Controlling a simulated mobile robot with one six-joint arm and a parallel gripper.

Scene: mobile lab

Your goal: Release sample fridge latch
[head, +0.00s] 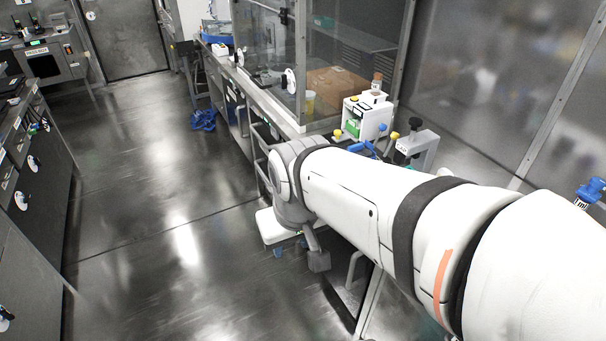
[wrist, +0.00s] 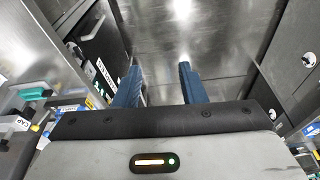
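My gripper (wrist: 158,67) shows two blue fingers held apart in the wrist view, with only bare floor between them. In the head view my gripper (head: 290,247) hangs beyond the end of my arm, above the floor beside the bench, its blue tips just showing. I cannot pick out the sample fridge or its latch for certain. A dark front with a white label (wrist: 105,73) stands left of the fingers in the wrist view, apart from them; its lettering is too small to read.
A glass enclosure (head: 272,45) stands on the bench at centre. A white device (head: 366,117) is right of it. Dark cabinets (head: 35,180) with round white handles line the left side. A blue item (head: 203,120) lies on the floor. The aisle floor (head: 150,200) is clear.

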